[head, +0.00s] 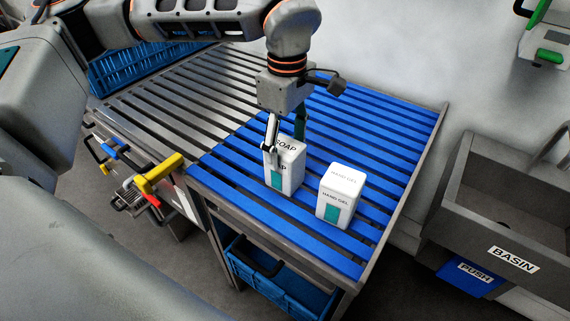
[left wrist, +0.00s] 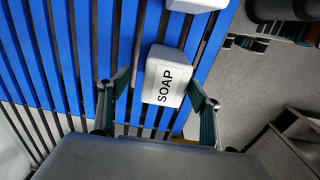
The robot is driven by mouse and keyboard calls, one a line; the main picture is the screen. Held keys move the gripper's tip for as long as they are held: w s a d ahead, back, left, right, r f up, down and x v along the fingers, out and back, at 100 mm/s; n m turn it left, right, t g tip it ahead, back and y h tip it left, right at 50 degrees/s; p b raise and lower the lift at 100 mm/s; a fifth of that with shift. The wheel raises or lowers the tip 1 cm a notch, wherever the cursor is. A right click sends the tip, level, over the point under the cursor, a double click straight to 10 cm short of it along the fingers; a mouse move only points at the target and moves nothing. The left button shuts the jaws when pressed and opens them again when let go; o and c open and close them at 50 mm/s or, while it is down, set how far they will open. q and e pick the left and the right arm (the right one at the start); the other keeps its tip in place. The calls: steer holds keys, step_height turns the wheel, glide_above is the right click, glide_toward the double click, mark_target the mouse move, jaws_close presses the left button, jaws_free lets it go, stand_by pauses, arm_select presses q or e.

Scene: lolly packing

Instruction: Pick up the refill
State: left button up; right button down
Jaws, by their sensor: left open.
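Two white block-shaped refills stand upright on the blue slatted part of the bench. The one marked SOAP (head: 284,178) has a teal patch on its front. The one marked HAND GEL (head: 340,194) stands to its right. My left gripper (head: 285,146) points down over the SOAP refill, open, with a finger on either side of its top. In the left wrist view the SOAP refill (left wrist: 167,77) lies between the two spread fingers. I cannot tell whether either finger touches it. My right gripper is not in view.
The slatted bench (head: 410,122) has free blue slats right of and behind the refills. A blue crate (head: 285,287) sits beneath it, another (head: 125,72) at the back left. A yellow-handled tool (head: 160,173) hangs at the left side. A grey basin (head: 505,200) stands right.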

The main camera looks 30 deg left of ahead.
arm_select(q)
steer(key=f, duration=0.5)
steer(key=shift+s, duration=0.35)
steer(key=c, duration=1.7)
